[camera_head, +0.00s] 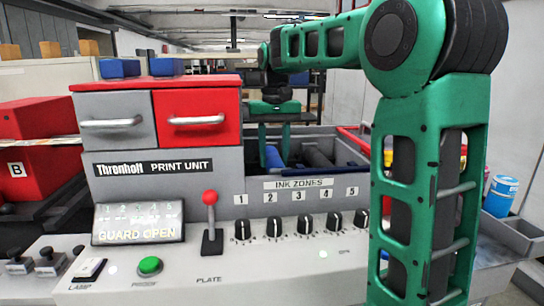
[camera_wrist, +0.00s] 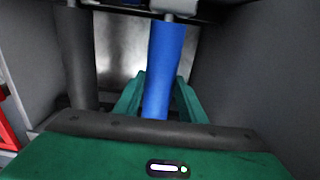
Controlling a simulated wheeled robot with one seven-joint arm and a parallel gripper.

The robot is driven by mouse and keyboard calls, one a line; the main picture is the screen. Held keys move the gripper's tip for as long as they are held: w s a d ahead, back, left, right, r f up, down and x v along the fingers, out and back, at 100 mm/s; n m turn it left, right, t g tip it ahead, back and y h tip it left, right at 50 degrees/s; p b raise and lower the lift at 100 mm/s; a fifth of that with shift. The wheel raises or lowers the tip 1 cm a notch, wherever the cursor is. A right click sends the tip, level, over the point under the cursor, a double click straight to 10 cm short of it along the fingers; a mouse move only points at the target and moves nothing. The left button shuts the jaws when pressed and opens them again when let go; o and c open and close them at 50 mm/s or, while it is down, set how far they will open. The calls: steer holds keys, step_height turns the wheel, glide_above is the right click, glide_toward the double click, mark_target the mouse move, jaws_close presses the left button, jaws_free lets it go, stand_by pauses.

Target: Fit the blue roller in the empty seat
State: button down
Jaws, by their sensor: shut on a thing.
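The blue roller (camera_head: 273,157) shows as a short blue piece inside the print unit's open bay, between the green fingers of my gripper (camera_head: 274,145). In the wrist view the blue roller (camera_wrist: 166,62) stretches from the top of the picture down between the fingers of my gripper (camera_wrist: 158,98), which is shut on it. Its upper end meets a light metal end piece under a dark bar. Its lower end is hidden behind the gripper body. I cannot tell which seat is empty, or whether the roller rests in one.
A dark roller (camera_wrist: 77,55) lies beside the blue one in the wrist view, and grey bay walls stand close on both sides. The print unit (camera_head: 180,160) has grey and red drawers and a red-knobbed lever (camera_head: 210,215). The panel reads GUARD OPEN.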

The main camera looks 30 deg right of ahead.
steer(key=shift+f, duration=0.2)
stand_by(0.5)
steer(key=c, duration=1)
jaws_free()
steer(key=shift+c, duration=0.2)
step_height(320, 180, up, 11)
steer(key=shift+f, duration=0.15)
